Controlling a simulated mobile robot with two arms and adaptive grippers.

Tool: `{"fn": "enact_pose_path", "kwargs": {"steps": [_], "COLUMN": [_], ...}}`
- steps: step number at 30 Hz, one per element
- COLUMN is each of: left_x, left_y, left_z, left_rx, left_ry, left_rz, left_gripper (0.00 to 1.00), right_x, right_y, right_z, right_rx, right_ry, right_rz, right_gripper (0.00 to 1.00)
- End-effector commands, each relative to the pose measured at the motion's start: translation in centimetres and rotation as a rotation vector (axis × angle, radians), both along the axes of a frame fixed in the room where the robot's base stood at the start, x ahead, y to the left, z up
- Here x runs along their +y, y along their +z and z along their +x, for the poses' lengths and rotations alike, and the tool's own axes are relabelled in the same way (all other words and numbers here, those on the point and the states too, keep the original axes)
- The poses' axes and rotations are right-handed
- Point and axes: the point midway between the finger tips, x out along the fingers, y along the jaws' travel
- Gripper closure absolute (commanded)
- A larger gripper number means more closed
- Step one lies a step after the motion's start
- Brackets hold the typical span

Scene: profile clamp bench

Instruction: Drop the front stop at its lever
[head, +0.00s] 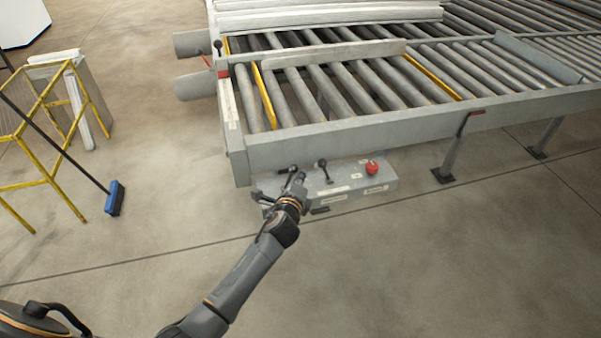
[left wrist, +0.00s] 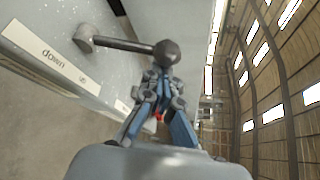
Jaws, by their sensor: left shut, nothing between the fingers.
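A grey control box (head: 345,188) sits under the near rail of the roller bench. It carries small black-knobbed levers, one of them a lever (head: 323,166) at its middle. My left gripper (head: 297,180) is at the box's left part, shut and empty. In the left wrist view, a lever (left wrist: 125,44) with a dark ball knob (left wrist: 167,53) sticks out from the box face beside a label reading "down". The knob is just beyond the tips of my left gripper (left wrist: 160,80); I cannot tell whether they touch. Which bench part is the front stop is unclear. My right gripper is not in view.
A red button (head: 372,168) sits on the box's right part. The roller bench (head: 360,130) stands above, with yellow bars (head: 264,95) and pale profiles on it. A yellow stand (head: 45,140) and a blue broom (head: 114,198) are at left. The near floor is clear.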

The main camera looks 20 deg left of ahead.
Motion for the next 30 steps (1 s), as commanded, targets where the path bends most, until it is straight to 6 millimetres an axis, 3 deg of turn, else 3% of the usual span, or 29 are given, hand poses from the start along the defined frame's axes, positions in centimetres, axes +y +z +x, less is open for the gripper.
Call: {"fn": "enact_pose_path", "kwargs": {"steps": [30], "left_x": [0.8], "left_y": [0.2], "left_z": [-0.6], "left_rx": [-0.067], "left_ry": [0.000], "left_rz": [-0.096], "left_gripper": [1.00], "right_x": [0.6], "right_y": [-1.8], "right_z": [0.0], "right_rx": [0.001], "right_ry": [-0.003], "right_rz": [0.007], "right_gripper": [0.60]}}
